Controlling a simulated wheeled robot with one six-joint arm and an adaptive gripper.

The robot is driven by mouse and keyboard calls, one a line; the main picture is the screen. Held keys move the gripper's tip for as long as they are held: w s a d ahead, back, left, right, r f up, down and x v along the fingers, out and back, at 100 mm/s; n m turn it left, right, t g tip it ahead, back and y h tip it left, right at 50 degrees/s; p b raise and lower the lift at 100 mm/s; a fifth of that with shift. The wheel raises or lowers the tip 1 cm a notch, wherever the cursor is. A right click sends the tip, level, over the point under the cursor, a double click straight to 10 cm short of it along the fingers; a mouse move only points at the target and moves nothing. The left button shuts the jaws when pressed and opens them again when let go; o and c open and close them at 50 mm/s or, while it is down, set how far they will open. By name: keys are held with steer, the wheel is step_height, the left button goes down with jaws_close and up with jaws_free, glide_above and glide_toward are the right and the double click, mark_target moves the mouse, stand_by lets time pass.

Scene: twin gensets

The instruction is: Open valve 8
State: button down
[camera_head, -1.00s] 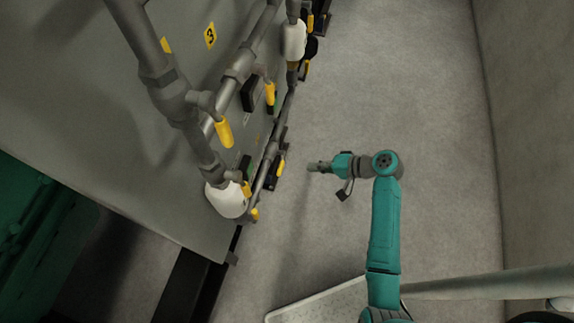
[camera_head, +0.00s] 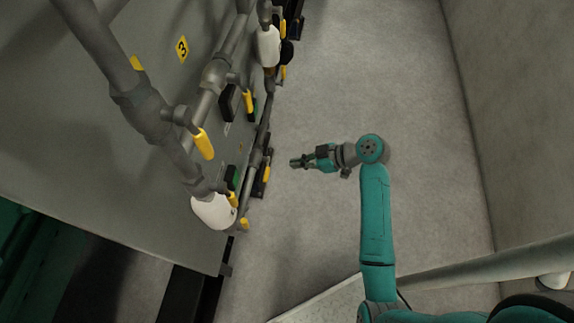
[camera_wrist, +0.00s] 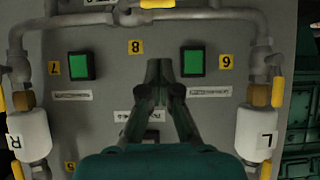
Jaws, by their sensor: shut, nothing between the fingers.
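In the wrist view the yellow number 8 label (camera_wrist: 135,47) is on the grey panel (camera_wrist: 112,75), left of my gripper's tips. A yellow handle (camera_wrist: 160,3) on the top pipe is cut off by the upper edge; I cannot tell for sure that it is valve 8's. My gripper (camera_wrist: 157,66) is shut and empty, pointing at the panel between two green buttons. In the head view my gripper (camera_head: 295,162) is over open floor, to the right of the pipes and apart from them.
White canisters marked R (camera_wrist: 29,135) and L (camera_wrist: 256,133) flank the panel on grey pipes. The floor (camera_head: 340,90) is clear towards the wall (camera_head: 510,110).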

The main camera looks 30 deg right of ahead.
glide_above(266, 174)
steer(key=s+d, duration=0.2)
step_height(266, 174, down, 5)
steer(key=f, duration=0.4)
steer(key=shift+w+a, duration=0.1)
steer(key=shift+w, duration=0.2)
steer(key=shift+a+f, duration=0.1)
steer(key=shift+f, duration=0.4)
steer(key=shift+r, duration=0.1)
